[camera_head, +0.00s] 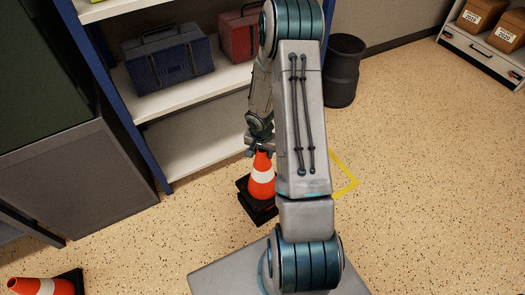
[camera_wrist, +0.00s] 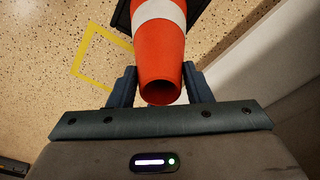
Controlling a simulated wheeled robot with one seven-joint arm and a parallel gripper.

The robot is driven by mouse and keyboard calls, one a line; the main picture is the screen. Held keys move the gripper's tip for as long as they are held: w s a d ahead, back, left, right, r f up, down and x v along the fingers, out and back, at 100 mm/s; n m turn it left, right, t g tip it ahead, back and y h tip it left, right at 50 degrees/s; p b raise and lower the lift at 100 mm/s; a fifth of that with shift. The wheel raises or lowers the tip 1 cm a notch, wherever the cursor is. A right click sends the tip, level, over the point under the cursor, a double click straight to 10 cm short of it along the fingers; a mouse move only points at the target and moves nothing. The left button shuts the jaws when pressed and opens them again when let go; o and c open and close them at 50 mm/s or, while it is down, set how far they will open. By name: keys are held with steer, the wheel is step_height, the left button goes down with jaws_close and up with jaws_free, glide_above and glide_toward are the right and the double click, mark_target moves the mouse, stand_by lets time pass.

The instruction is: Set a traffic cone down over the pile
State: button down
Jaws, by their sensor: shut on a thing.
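An orange traffic cone with a white band (camera_head: 261,186) stands about upright in front of the shelf. My gripper (camera_head: 259,149) comes down on its top from above. In the wrist view the cone (camera_wrist: 161,48) points its hollow tip toward me, between the two fingers of my gripper (camera_wrist: 160,82), which is shut on it. Black square base parts (camera_head: 262,214) show under the cone in what looks like more than one layer, offset from each other. I cannot tell whether the cone is resting or held just above something. No separate pile is clearly visible; my arm hides part of the floor.
Another orange cone (camera_head: 42,286) is at the bottom left, cut by the frame. A yellow outline (camera_head: 347,178) marks the floor right of my arm. The shelf (camera_head: 195,150) with toolboxes stands behind, a black bin (camera_head: 343,72) beyond. Floor at right is clear.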

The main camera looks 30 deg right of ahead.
steer(key=shift+f+b, duration=2.2)
steer(key=shift+f, duration=0.35)
steer(key=c, duration=0.7)
jaws_free()
steer(key=shift+o, duration=0.2)
steer(key=r+p, duration=0.1)
steer(key=r, duration=0.3)
steer(key=r+p, duration=0.2)
steer(key=r, duration=0.3)
steer(key=s+a+r+p, duration=0.1)
steer(key=r+p, duration=0.1)
steer(key=r, duration=0.2)
steer(key=shift+s+a+r, duration=0.1)
steer(key=shift+r, duration=0.25)
